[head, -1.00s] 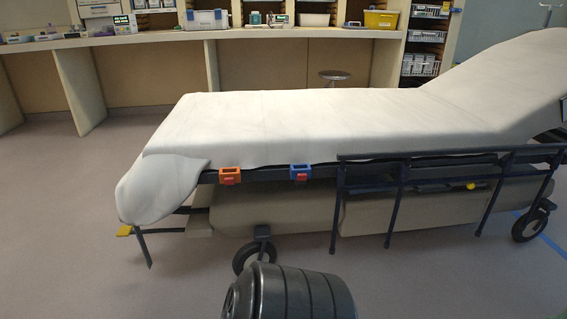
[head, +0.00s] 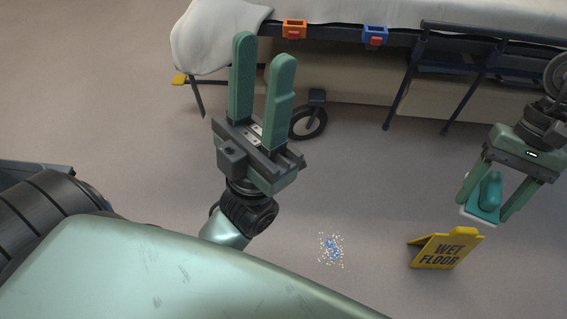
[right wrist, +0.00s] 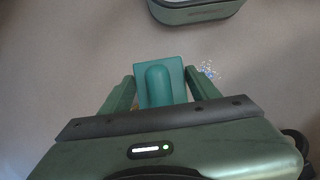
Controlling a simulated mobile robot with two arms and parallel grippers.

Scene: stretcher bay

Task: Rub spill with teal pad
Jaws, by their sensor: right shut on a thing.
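The spill (head: 331,249) is a small scatter of blue and white specks on the floor in the lower middle of the head view. It also shows in the right wrist view (right wrist: 208,71), just right of the pad. The teal pad (head: 485,203) has a rounded grip on top and a pale underside edge. My right gripper (head: 485,200) is shut on the pad's grip and holds it to the right of the spill; the pad also fills the middle of the right wrist view (right wrist: 161,77). My left gripper (head: 262,48) is open and empty, fingers pointing up the picture.
A yellow wet floor sign (head: 442,250) stands on the floor between the spill and the right edge, below the pad in the picture. The stretcher (head: 340,90) with its wheel (head: 308,122) and dark rail runs across the top.

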